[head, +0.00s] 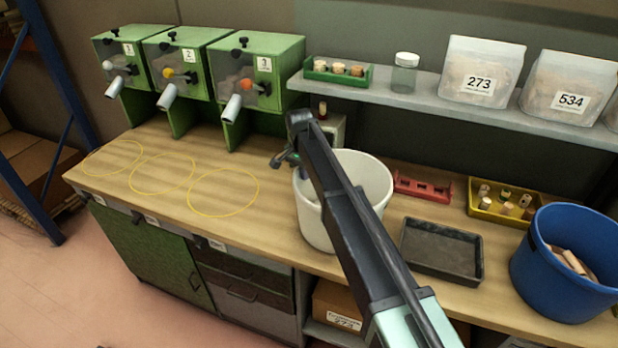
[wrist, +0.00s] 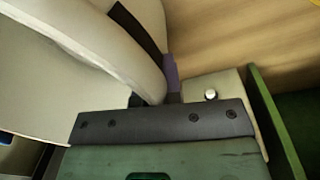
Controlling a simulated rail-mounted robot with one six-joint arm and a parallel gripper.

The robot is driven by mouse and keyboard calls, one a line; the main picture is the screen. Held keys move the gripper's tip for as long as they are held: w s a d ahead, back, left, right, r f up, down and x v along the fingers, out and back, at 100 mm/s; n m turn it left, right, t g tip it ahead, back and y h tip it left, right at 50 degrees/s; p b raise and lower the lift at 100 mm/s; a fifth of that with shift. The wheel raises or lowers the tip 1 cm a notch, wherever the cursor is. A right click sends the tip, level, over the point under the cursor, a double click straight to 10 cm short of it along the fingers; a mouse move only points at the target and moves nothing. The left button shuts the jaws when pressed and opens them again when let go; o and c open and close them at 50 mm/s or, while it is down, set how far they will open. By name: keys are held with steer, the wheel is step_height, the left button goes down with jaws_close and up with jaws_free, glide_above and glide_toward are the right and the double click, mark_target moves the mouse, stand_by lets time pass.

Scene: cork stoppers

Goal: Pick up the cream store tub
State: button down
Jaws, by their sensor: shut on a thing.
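The cream store tub (head: 374,180) is a large, pale, round open bucket in the middle of the bench in the head view. It looks upright, and my arm crosses in front of much of it. My gripper (head: 297,166) is at its left rim, shut on the tub's wall. I cannot tell whether the tub's base touches the bench.
A dark tray (head: 441,250), red rack (head: 423,189), yellow bin (head: 503,203) and blue bucket (head: 567,266) stand to the right. Green dispensers (head: 262,75) stand at back left. A shelf (head: 420,92) overhangs the back. The bench with yellow rings (head: 222,192) is clear at left.

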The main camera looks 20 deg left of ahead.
step_height(320, 180, up, 19)
steer(key=p, duration=1.8)
steer(key=shift+f, duration=0.1)
